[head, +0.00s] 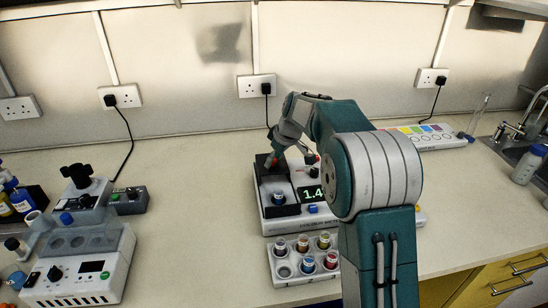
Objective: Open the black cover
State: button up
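A pale instrument (267,226) with a lit display reading "1.4" stands in the middle of the bench. The black cover (264,173) is at the instrument's back left. It looks raised, and the black well (289,210) in front of it shows a blue-topped vial (278,198). My arm hides the instrument's right side.
A grey rack (288,255) with several coloured vials stands in front of the instrument. Another lab device (95,265) with dark knobs is at the left. A colour-marked panel (420,136), bottle (529,165) and sink are at the right. The bench between the left device and instrument is clear.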

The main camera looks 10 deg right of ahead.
jog(key=shift+r, duration=0.2)
jog(key=v, duration=1.1)
jog(key=shift+r, duration=0.35)
jog(key=shift+s+d, duration=0.1)
jog(key=shift+s, duration=0.05)
jog(key=s+r+m+t+h, duration=0.1)
jog(key=s+r+m, duration=0.1)
jog(key=s, duration=0.7)
jog(key=s+r+m+h, duration=0.1)
jog(key=s+r+m, duration=0.15)
jog(key=s, duration=0.75)
jog(key=s+f+m, duration=0.2)
jog(key=s+f, duration=0.2)
jog(key=s, duration=0.4)
jog(key=s+f+m+t+h, duration=0.1)
jog(key=s+f, duration=0.3)
jog(key=s, duration=0.5)
jog(key=shift+f+m+t, duration=0.25)
jog(key=shift+m+t, duration=0.05)
jog(key=shift+m, duration=0.45)
